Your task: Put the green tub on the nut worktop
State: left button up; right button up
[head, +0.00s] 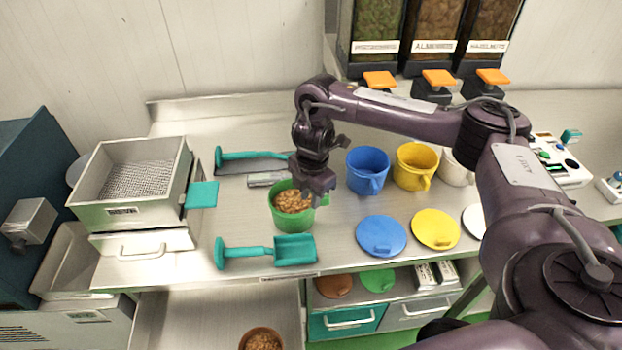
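The green tub (291,217) holds brown nuts and shows upright at the middle of the steel worktop (340,262). I cannot tell whether its base rests on the worktop or is just above it. My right gripper (318,190) points down at the tub's right rim and handle side, overlapping it in the picture. The fingers hide that part of the tub, and I cannot tell whether they are closed on it. My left gripper is not in view.
A blue tub (367,172) and a yellow tub (415,167) stand right of the green tub. Blue (381,236) and yellow (435,229) lids lie in front. A teal scoop (294,248) lies near the front edge. A sieve box (135,180) stands left.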

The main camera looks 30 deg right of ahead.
notch_tip(320, 180, up, 4)
jog(key=shift+s+p, duration=0.1)
jog(key=shift+p, duration=0.3)
dwell(0.3)
